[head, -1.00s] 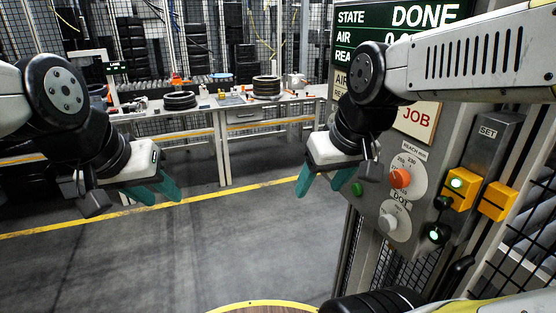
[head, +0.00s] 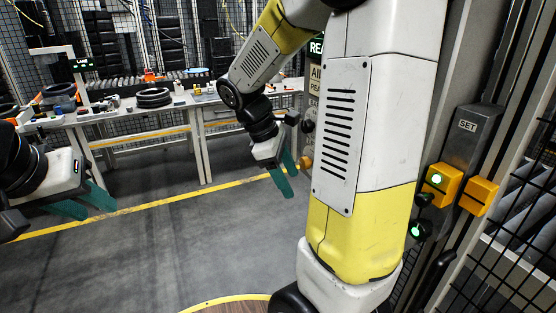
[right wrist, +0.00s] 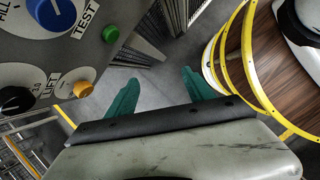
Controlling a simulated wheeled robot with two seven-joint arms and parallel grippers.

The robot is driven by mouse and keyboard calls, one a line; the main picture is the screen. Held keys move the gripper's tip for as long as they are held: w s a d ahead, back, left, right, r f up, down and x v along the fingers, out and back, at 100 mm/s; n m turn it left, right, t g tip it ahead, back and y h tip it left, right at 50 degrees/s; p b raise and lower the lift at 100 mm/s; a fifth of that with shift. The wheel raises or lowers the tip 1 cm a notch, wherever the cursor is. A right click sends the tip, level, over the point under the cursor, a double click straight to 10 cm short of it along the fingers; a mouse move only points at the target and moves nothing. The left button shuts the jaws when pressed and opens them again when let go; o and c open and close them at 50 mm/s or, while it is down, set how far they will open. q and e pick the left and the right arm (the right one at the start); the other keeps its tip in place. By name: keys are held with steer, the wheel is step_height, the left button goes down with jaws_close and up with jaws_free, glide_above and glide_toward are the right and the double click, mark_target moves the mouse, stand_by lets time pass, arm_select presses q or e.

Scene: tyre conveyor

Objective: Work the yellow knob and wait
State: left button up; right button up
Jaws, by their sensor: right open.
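The yellow knob (right wrist: 82,89) is on the grey control panel at the left of the right wrist view, below the lift label. A yellow-orange knob (head: 305,162) also shows in the head view, at the edge of my right arm. My right gripper (head: 283,182) is open and empty beside the panel, apart from the knob. Its two green fingers (right wrist: 160,80) show in the right wrist view, with the knob to their left. My left gripper (head: 92,205) is at the far left over open floor, its green fingers apart and empty.
A blue knob (right wrist: 52,14), a green button (right wrist: 110,34) and a black knob (right wrist: 16,99) share the panel. My right arm hides much of it in the head view. Workbenches (head: 185,103) stand behind open floor.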

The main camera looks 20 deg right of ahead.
steer(key=w+d+f+n+g+h, duration=0.2)
steer(key=w+d+f+n+h, duration=0.3)
steer(key=w+n+h, duration=0.25)
steer(key=n+t+h, duration=0.3)
steer(key=n+h, duration=0.3)
steer(key=n, duration=0.2)
glide_toward(302, 163)
steer(key=d, duration=0.9)
steer(key=shift+w+d+f, duration=0.1)
steer(key=shift+c, duration=0.4)
jaws_close()
